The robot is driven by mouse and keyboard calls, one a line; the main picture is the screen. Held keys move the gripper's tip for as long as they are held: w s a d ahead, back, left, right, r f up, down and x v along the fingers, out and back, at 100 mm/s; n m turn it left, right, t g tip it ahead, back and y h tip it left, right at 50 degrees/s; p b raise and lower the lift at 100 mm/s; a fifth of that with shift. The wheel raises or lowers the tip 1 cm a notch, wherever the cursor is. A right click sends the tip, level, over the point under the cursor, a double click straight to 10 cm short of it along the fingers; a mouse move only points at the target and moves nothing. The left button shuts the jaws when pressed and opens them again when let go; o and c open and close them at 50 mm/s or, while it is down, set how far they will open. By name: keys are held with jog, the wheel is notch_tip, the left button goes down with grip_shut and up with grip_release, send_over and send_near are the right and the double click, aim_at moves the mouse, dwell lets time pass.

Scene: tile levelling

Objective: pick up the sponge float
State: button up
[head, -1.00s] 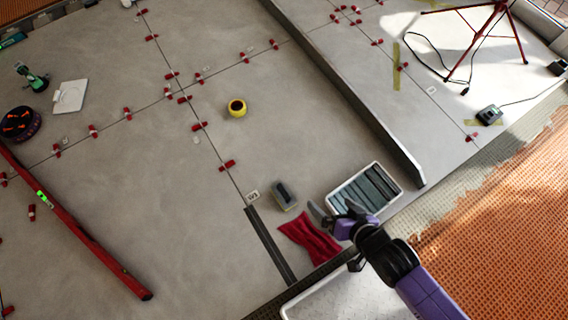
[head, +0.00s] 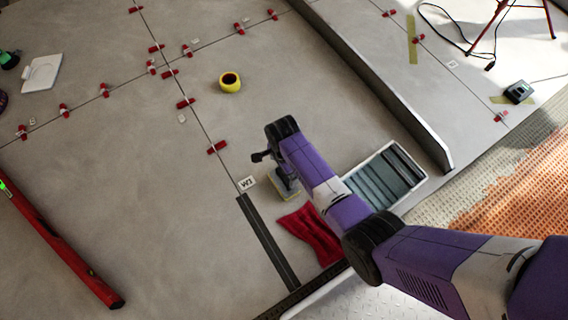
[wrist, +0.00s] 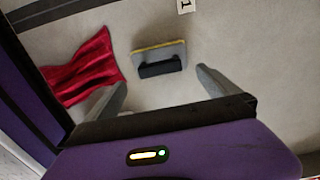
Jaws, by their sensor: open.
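The sponge float (wrist: 159,57) lies on the tiled floor, a grey pad with a yellow layer at its edge and a dark handle on top. In the wrist view it is just beyond my open gripper (wrist: 160,92), roughly centred between the two grey fingers, with nothing held. In the head view the float (head: 287,188) is partly hidden beneath my purple arm. My gripper (head: 272,170) hangs over or close to it there, with the fingers mostly hidden.
A red cloth (head: 311,235) lies close beside the float. A tray with dark slats (head: 417,178) is to its right, by a long dark raised edge (head: 385,90). A yellow tape roll (head: 230,82) and red levelling clips sit farther back.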

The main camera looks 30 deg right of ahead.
aim_at(284, 176)
jog(key=shift+d+f+b, duration=0.15)
jog(key=shift+f+b, duration=2.65)
jog(key=shift+f, duration=1.1)
jog(key=c, duration=1.6)
jog(key=shift+r, duration=0.2)
jog(key=shift+c, duration=0.2)
